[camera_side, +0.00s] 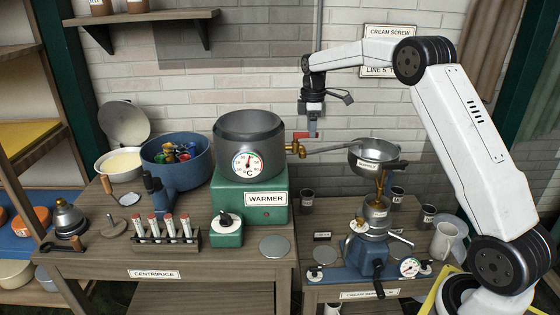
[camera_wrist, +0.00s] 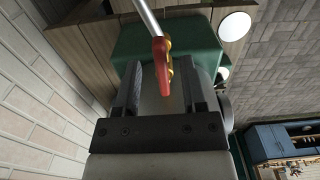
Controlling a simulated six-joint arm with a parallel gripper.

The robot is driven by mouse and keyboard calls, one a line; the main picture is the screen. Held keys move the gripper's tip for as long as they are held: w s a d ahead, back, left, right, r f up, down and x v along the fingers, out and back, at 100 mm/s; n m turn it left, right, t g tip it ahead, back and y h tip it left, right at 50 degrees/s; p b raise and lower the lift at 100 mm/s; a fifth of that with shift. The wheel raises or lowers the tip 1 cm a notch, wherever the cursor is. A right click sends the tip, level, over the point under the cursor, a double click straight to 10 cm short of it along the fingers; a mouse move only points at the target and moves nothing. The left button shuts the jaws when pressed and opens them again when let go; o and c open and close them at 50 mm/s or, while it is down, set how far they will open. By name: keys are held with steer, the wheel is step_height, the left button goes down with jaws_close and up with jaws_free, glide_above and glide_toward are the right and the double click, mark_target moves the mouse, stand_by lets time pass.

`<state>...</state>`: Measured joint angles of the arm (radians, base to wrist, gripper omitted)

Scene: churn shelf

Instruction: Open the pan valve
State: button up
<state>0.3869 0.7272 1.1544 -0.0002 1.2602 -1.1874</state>
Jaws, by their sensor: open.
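The pan (camera_side: 250,140) is a dark grey pot with a round °C dial, standing on the green warmer (camera_side: 265,199). Its brass valve (camera_side: 292,147) sticks out at the right side with a red handle (camera_side: 300,136) on top. The red handle also shows in the wrist view (camera_wrist: 161,52), lying in the gap between my two fingers. A metal spout (camera_side: 340,147) runs right from the valve. My gripper (camera_side: 312,130) points down at the handle's right end, open with nothing clamped. Whether a finger touches the handle I cannot tell.
A metal bowl (camera_side: 374,154) tops the separator (camera_side: 375,225) right of the spout. A blue tub (camera_side: 176,165) with colourful items stands left of the pan. A rack of tubes (camera_side: 163,230) and a small green box (camera_side: 227,230) sit in front. The brick wall is close behind.

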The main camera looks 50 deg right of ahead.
steer(key=shift+r, duration=3.55)
steer(key=s+a+f+m+t, duration=0.1)
steer(key=s+a+f+m, duration=0.3)
steer(key=s+a+f, duration=0.4)
steer(key=s+a+f+m+t, duration=0.1)
steer(key=s+a+f+m, duration=0.4)
steer(key=s+a, duration=0.8)
steer(key=s+f, duration=0.3)
steer(key=shift+s+a+t, duration=0.2)
steer(key=shift+s+t, duration=0.05)
steer(key=shift+t, duration=0.05)
stand_by(1.8)
